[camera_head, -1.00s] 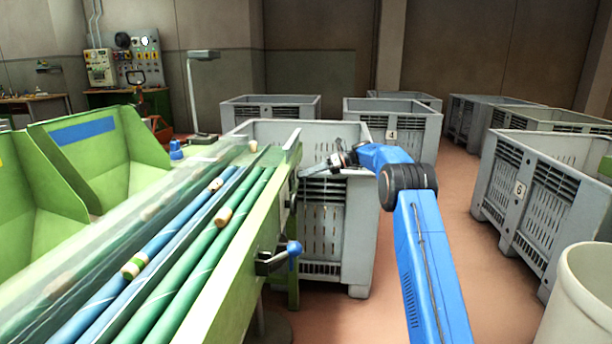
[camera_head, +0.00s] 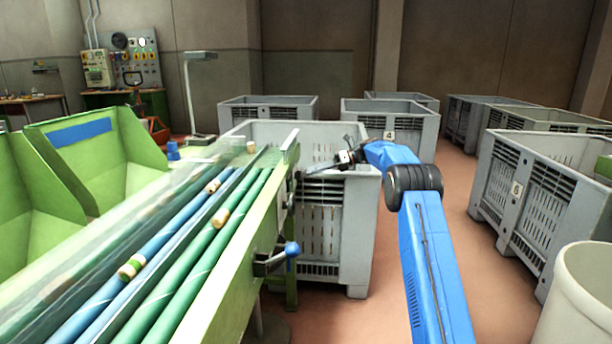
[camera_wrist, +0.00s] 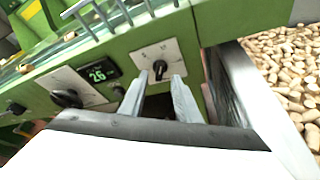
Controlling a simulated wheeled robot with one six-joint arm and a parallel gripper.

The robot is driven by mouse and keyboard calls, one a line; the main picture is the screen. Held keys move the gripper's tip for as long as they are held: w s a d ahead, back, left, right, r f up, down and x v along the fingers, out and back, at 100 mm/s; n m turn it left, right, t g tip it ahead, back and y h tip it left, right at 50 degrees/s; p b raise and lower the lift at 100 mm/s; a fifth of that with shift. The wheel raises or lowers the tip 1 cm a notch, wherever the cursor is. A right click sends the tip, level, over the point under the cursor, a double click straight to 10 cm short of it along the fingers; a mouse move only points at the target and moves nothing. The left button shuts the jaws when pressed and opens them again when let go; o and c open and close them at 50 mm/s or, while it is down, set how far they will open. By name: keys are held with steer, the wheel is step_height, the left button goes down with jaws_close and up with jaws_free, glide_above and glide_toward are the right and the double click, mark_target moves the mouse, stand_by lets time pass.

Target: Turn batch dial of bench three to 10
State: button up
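In the wrist view a small black dial (camera_wrist: 160,68) sits on a white marked plate on the green bench panel (camera_wrist: 125,45). Left of it a lit display (camera_wrist: 98,73) reads 26. Further left a larger black knob (camera_wrist: 66,98) sits on another pale plate. I cannot read which one is labelled batch. My gripper (camera_wrist: 160,79) is open, its two fingers apart and pointing at the small dial, with nothing visibly held. Contact with the dial cannot be told. In the head view my gripper (camera_head: 335,162) is beyond the bench's right side; the dials are hidden there.
The green bench (camera_head: 225,285) carries blue and green rollers with corks. A blue-tipped lever (camera_head: 291,249) sticks out from its side. A grey crate (camera_head: 335,240) stands behind it; the wrist view shows loose corks (camera_wrist: 285,65) at right. A crate marked 6 (camera_head: 535,200) stands right.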

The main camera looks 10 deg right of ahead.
steer(key=v, duration=1.3)
steer(key=shift+s+a+r, duration=0.1)
steer(key=shift+s, duration=0.05)
